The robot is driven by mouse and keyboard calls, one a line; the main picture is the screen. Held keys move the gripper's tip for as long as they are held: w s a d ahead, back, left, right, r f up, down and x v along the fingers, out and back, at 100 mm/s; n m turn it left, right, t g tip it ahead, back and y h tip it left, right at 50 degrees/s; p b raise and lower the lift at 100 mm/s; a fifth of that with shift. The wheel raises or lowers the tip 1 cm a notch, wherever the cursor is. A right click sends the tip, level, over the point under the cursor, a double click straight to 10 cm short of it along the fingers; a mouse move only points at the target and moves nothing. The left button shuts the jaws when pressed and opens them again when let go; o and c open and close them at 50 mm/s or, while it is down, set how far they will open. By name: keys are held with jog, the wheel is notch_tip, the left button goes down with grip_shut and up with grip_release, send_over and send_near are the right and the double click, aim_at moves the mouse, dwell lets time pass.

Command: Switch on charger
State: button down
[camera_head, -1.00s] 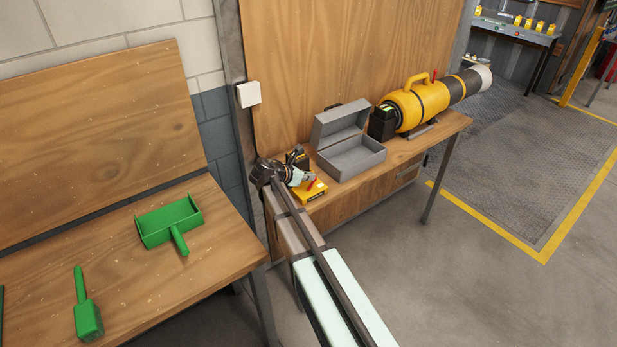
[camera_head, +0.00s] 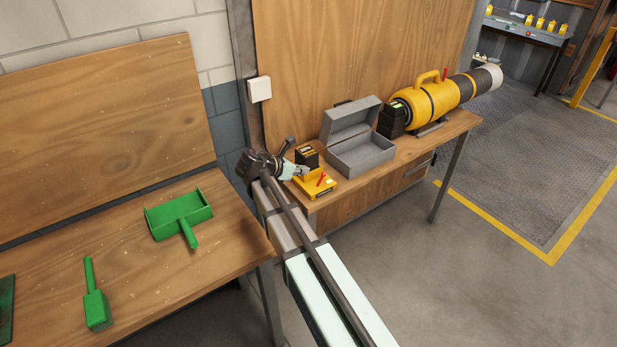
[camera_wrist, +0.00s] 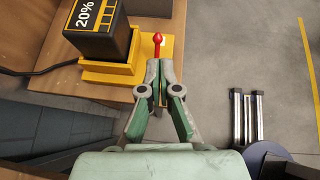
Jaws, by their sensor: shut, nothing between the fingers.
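The yellow charger (camera_head: 316,188) sits at the near left end of the far workbench, with a black battery (camera_head: 307,156) standing in it. In the wrist view the battery (camera_wrist: 94,25) shows "20%" and a row of yellow bars. The charger's red switch lever (camera_head: 322,179) sticks up from its base; it also shows in the wrist view (camera_wrist: 157,44). My gripper (camera_head: 304,171) is shut and empty beside the charger. In the wrist view my fingertips (camera_wrist: 159,64) are just short of the red lever, close to the charger's edge; I cannot tell whether they touch it.
An open grey toolbox (camera_head: 362,155) stands right of the charger. A yellow blower (camera_head: 430,100) with a duct is behind it. A green dustpan (camera_head: 180,215) and green brush (camera_head: 97,307) lie on the left bench. A cable (camera_wrist: 40,73) runs left from the charger.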

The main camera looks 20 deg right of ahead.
jog(key=a+r, duration=0.1)
jog(key=s+a+r+b, duration=0.1)
jog(key=r, duration=0.1)
jog(key=shift+s+a+r, duration=0.1)
jog(key=shift+a+r, duration=0.1)
jog(key=shift+r, duration=0.05)
dwell(0.4)
jog(key=s+a+f+m+g+y, duration=0.15)
jog(key=s+f+m+y, duration=0.25)
jog(key=s+f+m, duration=0.65)
jog(key=s+f+m+g+y, duration=0.2)
jog(key=s+f+m+y, duration=0.35)
jog(key=f, duration=0.85)
jog(key=s+a+f+m+g, duration=0.1)
jog(key=s+f+m+g, duration=0.1)
jog(key=s+f, duration=0.6)
jog(key=s+f+m+g+b, duration=0.1)
jog(key=s+f+m+g, duration=0.1)
jog(key=s+f, duration=0.7)
jog(key=s+a+f+m+g+b, duration=0.1)
jog(key=s+f+m+g, duration=0.2)
jog(key=s+f, duration=0.5)
jog(key=s+g+y, duration=0.1)
jog(key=s, duration=1.2)
jog(key=shift+s+a+f, duration=0.15)
jog(key=shift+s+a, duration=0.1)
jog(key=shift+a, duration=0.1)
